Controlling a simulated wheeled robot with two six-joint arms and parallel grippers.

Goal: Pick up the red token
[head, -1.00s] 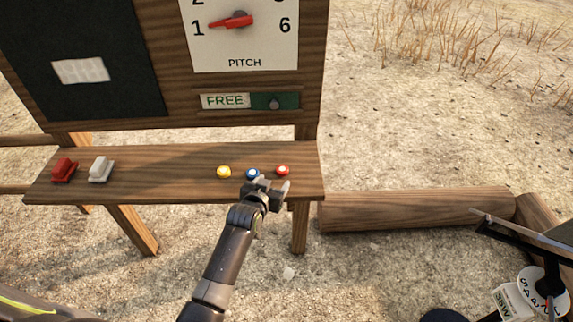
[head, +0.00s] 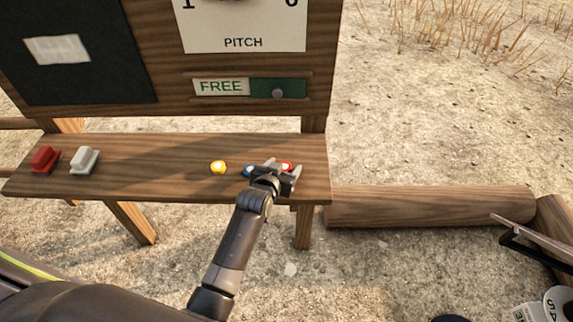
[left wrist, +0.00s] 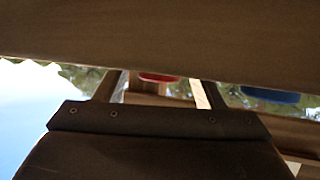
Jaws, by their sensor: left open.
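The red token (head: 286,166) sits at the right end of a short row on the wooden shelf (head: 150,170), partly hidden by my left gripper. My left gripper (head: 284,173) is open and empty, with its fingertips right at the red token in the head view. My right gripper is not in view.
A yellow token (head: 218,167) lies further left. A red block (head: 44,159) and a grey-white block (head: 84,160) stand at the shelf's left end. An upright board with a FREE sign (head: 221,87) rises behind. A log (head: 430,206) lies right of the shelf.

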